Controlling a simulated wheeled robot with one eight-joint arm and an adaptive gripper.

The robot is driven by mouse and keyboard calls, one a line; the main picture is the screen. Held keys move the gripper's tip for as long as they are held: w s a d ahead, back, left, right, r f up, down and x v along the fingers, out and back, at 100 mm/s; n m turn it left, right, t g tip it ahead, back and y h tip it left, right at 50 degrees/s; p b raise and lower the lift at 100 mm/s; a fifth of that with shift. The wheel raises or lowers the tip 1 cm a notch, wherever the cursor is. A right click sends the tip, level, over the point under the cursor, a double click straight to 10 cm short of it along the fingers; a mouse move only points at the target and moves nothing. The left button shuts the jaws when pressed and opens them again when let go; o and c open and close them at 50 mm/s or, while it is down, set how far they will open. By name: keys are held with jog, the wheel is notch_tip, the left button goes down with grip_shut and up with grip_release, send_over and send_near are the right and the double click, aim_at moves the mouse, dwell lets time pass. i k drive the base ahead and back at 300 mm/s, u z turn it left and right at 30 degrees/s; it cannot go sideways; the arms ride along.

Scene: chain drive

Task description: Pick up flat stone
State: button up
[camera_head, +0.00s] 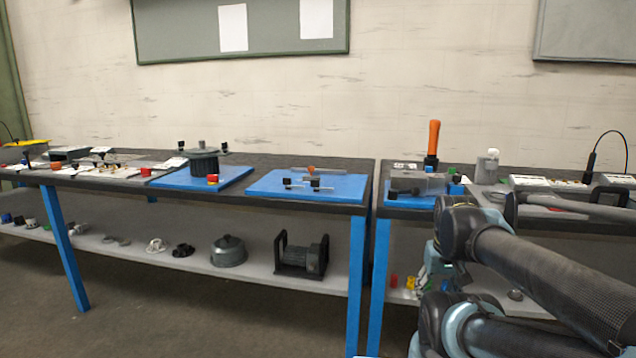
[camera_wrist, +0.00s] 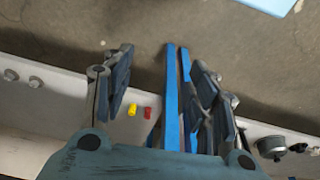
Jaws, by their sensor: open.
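I cannot pick out a flat stone with certainty. In the head view, small flat grey pieces (camera_head: 116,240) lie on the left lower shelf, and a small grey round piece (camera_head: 515,295) lies on the right lower shelf. In the wrist view, two small grey round pieces (camera_wrist: 24,78) lie on the shelf at the left, outside my fingers; their kind is unclear. My gripper (camera_wrist: 162,60) is open and empty above the shelves, with blue table legs (camera_wrist: 172,90) seen between its fingers. In the head view my arm largely hides the right shelf.
Two dark workbenches (camera_head: 285,160) stand side by side with a narrow gap. Blue mats (camera_head: 325,186) and small parts cover their tops. A yellow piece (camera_wrist: 133,110) and a red piece (camera_wrist: 148,113) lie on the shelf between my fingers. The floor (camera_head: 200,310) in front is clear.

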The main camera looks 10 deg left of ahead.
aim_at(307, 178)
jog(key=z, duration=1.5)
jog(key=k, duration=1.15)
jog(key=u, duration=1.45)
jog(key=i, duration=1)
jog(key=z, duration=0.05)
